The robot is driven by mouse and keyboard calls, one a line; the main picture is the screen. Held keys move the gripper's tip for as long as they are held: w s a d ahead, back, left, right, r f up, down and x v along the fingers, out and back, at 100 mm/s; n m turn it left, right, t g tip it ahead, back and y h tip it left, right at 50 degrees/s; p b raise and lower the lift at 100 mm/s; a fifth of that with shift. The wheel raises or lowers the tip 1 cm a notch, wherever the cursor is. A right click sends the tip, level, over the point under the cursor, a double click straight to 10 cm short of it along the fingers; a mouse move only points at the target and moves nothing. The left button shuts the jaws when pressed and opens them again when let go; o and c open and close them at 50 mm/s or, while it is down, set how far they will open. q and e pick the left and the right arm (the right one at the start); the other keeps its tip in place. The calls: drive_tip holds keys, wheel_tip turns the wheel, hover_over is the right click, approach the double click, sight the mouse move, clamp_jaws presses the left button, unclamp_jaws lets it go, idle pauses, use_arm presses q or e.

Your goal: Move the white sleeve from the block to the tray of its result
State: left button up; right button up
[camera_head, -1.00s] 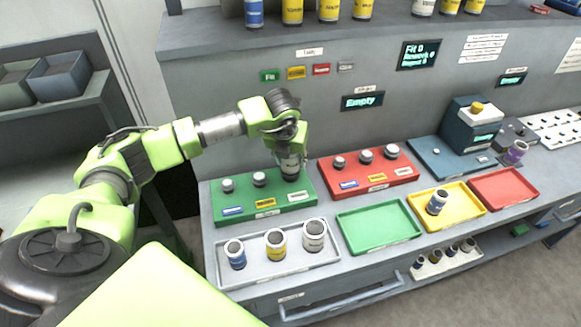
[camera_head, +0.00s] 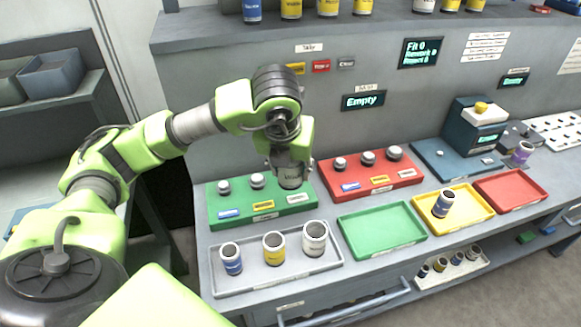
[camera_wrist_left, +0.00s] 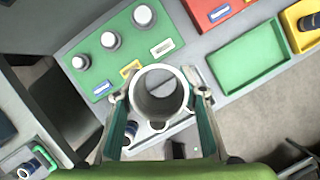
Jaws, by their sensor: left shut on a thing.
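My left gripper (camera_head: 291,178) is shut on the white sleeve (camera_wrist_left: 160,95), its fingers on both sides of the open ring. In the head view the sleeve (camera_head: 292,175) is at the right end of the green block (camera_head: 262,211). The wrist view shows all three grey posts of this block (camera_wrist_left: 120,65) bare, with the sleeve off them in the air. The green tray (camera_head: 382,231) is empty. The yellow tray (camera_head: 470,207) holds a blue-banded sleeve (camera_head: 443,203). The red tray (camera_head: 511,191) is empty. My right gripper is not in view.
A grey tray (camera_head: 285,276) at the front holds blue, yellow and white sleeves. A red block (camera_head: 370,182) with grey posts stands right of the green block. A blue gauge station (camera_head: 474,127) stands farther right. Several sleeves stand on the shelf above.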

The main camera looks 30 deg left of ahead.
use_arm(q)
drive_tip(key=shift+r, duration=0.15)
wheel_tip(320, 180, up, 4)
drive_tip(key=shift+r+p, duration=0.15)
drive_tip(key=shift+p, duration=1)
